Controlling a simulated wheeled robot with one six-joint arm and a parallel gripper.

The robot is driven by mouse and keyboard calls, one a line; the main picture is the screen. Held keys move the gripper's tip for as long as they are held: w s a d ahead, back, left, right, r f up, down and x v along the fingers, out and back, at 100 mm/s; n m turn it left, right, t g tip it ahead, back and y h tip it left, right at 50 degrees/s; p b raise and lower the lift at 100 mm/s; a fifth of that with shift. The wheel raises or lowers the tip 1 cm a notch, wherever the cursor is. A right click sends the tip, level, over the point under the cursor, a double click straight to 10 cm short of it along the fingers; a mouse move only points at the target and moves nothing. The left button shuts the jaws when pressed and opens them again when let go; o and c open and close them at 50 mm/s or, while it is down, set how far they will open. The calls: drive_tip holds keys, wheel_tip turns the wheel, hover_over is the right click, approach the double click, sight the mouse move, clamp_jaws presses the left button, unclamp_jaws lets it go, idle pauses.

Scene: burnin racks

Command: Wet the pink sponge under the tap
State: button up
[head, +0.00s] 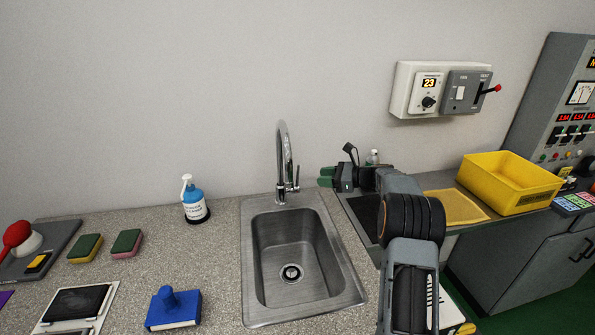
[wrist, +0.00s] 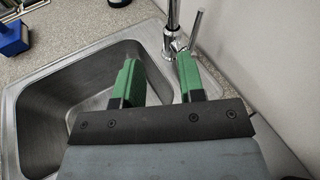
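The pink sponge (head: 126,244), with a green top, lies on the counter left of the sink, beside a yellow sponge with a green top (head: 86,249). The chrome tap (head: 283,160) stands behind the steel sink (head: 252,275); no water shows from it. My gripper (head: 326,177) is right of the tap, above the counter, far from the sponge. In the wrist view my gripper (wrist: 158,78) is open, with nothing between its green fingers. The tap's base and upright lever (wrist: 197,30) show just beyond the right finger.
A blue and white soap bottle (head: 195,203) stands left of the tap. A blue block with a knob (head: 173,309) lies at the front. A yellow bin (head: 508,182) and yellow cloth (head: 456,206) are at the right. A wall panel (head: 440,90) hangs above.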

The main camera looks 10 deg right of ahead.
drive_tip(key=w+d+f+m+t+y, duration=0.1)
drive_tip(key=w+d+f+m+t, duration=0.1)
drive_tip(key=w+d+m, duration=0.15)
drive_tip(key=p, duration=0.2)
hover_over(298, 185)
drive_tip(key=shift+w+n, duration=0.25)
idle(0.3)
clamp_jaws()
idle(0.4)
